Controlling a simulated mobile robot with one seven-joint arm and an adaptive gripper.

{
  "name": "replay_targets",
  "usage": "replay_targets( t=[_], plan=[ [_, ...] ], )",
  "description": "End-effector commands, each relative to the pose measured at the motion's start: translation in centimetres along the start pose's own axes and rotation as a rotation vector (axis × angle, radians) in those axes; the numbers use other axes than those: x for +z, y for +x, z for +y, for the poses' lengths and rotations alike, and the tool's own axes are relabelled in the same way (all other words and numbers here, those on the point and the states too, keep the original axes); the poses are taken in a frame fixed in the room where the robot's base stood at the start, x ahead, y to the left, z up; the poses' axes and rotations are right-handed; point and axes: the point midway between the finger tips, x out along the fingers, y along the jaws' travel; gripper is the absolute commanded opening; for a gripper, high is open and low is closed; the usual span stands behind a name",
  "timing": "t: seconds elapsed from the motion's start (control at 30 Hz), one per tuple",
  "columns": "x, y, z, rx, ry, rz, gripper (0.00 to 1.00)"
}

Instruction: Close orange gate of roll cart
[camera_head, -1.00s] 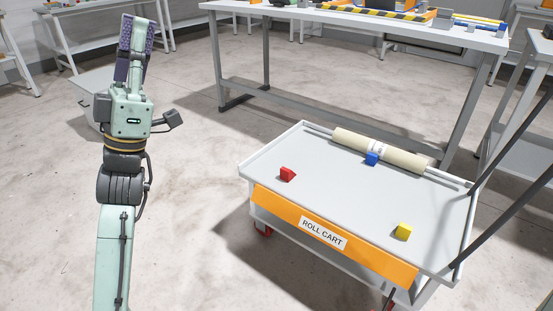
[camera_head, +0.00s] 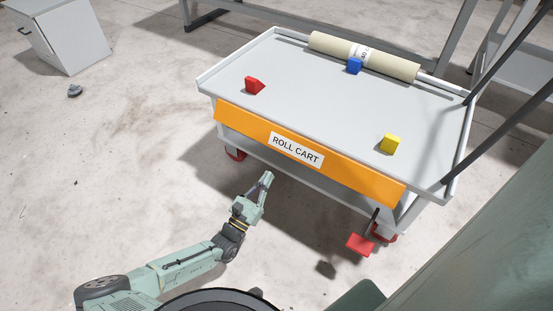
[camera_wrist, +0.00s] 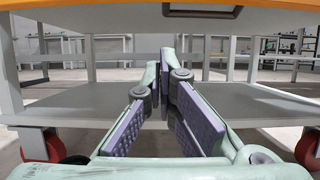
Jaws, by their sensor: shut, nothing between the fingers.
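The orange gate (camera_head: 355,175) runs along the near long side of the roll cart (camera_head: 320,105). It slopes down and outward below the deck edge and carries a white ROLL CART label (camera_head: 296,150). My gripper (camera_head: 266,179) is low in front of the cart, below the gate's middle and apart from it in the head view. In the wrist view its fingers (camera_wrist: 163,72) are shut and empty, pointing at the space under the deck. The gate's orange edge (camera_wrist: 90,20) crosses the top of that view, with a dark bracket-like part (camera_wrist: 202,11) under it.
A red wedge (camera_head: 254,86), blue block (camera_head: 354,66) and yellow block (camera_head: 390,143) lie on the deck, with a beige roll (camera_head: 325,46) at the back. A red pedal (camera_head: 360,244) sticks out low at the right. A lower shelf (camera_wrist: 85,105) lies ahead.

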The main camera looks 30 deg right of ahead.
Motion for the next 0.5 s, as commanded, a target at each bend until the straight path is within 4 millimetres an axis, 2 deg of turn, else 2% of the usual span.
replay_targets(
  t=[0.17,0.5],
  plan=[
    [0.1,2.3,-0.2,-0.002,-0.005,-0.001,0.0],
    [0.0,8.9,-0.2,-0.003,-0.003,-0.001,0.0]
  ],
)
